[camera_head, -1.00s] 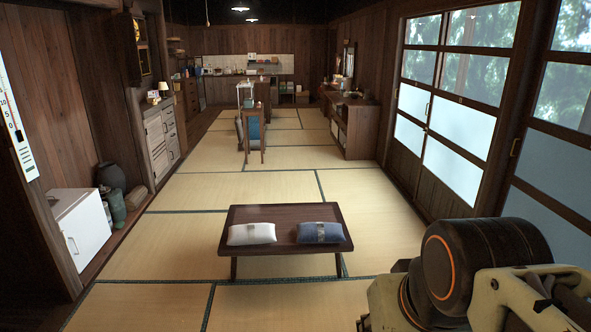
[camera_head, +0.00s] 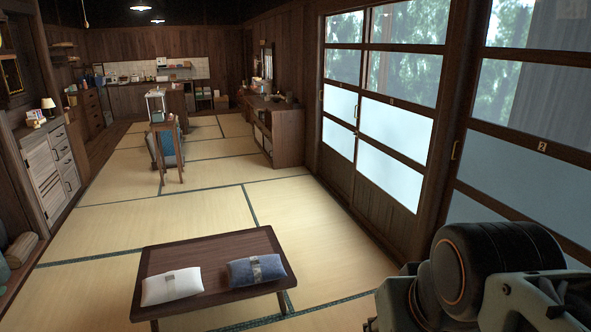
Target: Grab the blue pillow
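The blue pillow (camera_head: 262,271) lies on the right half of a low dark wooden table (camera_head: 215,252), with a grey band around its middle. A white pillow (camera_head: 172,286), also banded, lies on the same table to its left, a small gap apart. Part of my arm shows at the lower right of the head view, to the right of the table and apart from it. My gripper is not in view.
Tatami floor is clear around the table and beyond it. Sliding glass doors (camera_head: 392,115) run along the right wall. A wooden cabinet (camera_head: 274,135) stands at the back right, a chair (camera_head: 166,150) in the back middle, and a white drawer cabinet (camera_head: 47,172) at the left.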

